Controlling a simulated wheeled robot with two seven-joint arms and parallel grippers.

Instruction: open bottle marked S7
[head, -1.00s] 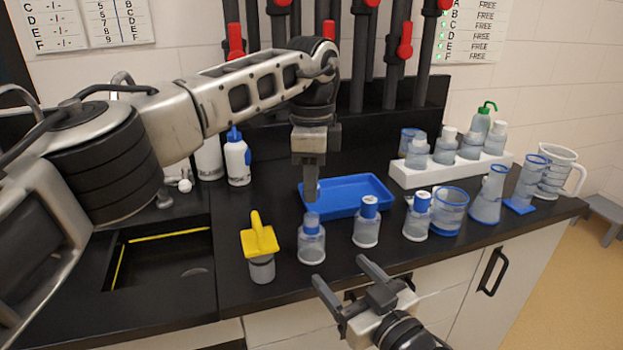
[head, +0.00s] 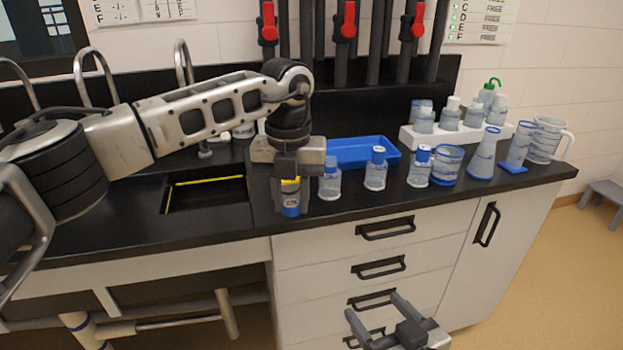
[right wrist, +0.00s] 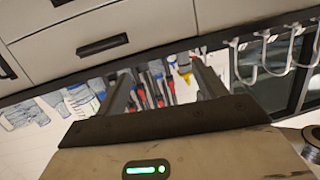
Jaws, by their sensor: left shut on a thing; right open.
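My left gripper (head: 290,192) hangs over the counter's front edge, left of the bottles. It is shut on a small blue, cap-like piece (head: 291,210) with a pale mark; its fingers hide part of it. A yellow-topped item (head: 290,182) shows just above that piece, mostly hidden by the gripper. Three clear bottles, a left one (head: 330,184), a middle one (head: 375,176) and a right one (head: 419,174), stand upright in a row to the right. I cannot read S7 on any of them. My right gripper (head: 372,312) is open and empty in front of the drawers.
A blue tray (head: 362,152) lies behind the bottles. Beakers and flasks (head: 482,160) crowd the right end, before a white rack (head: 408,138). A sink (head: 208,190) opens at left. Drawer handles (head: 385,228) stick out in front.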

